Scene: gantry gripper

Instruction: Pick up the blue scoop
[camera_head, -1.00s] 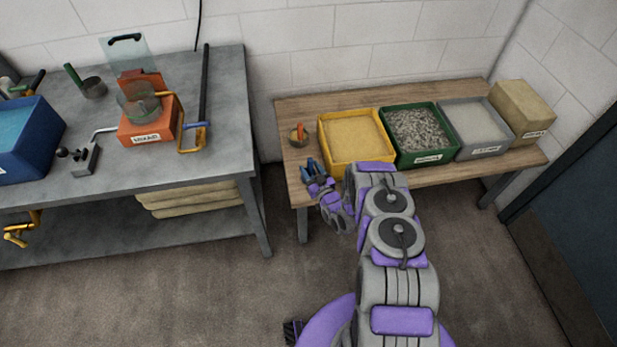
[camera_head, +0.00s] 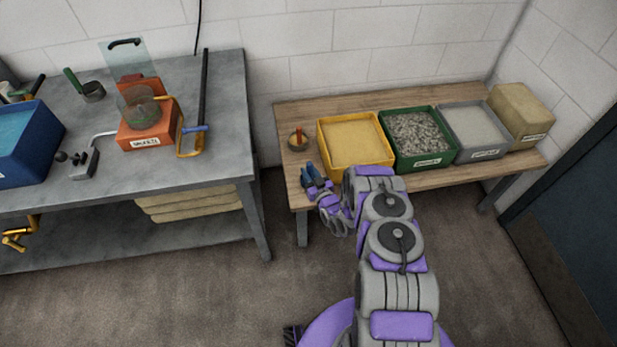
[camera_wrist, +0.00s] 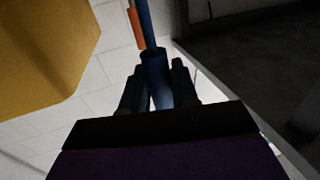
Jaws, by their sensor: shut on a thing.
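The blue scoop (camera_head: 308,173) is at my gripper (camera_head: 318,187), beside the front left corner of the wooden table. In the wrist view, my gripper (camera_wrist: 158,88) is shut on the blue scoop (camera_wrist: 154,68). Its slim blue shaft runs up between the dark fingers and out of the top of the picture. The scoop's far end is out of that view. In the head view, the scoop is small and partly hidden by the gripper, so I cannot tell whether it touches the table.
The wooden table (camera_head: 300,183) holds a yellow bin (camera_head: 324,150), a green bin (camera_head: 420,163), a grey bin (camera_head: 486,154) and an orange-handled scoop (camera_head: 298,138). A grey workbench (camera_head: 225,150) stands left, across a gap of floor.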

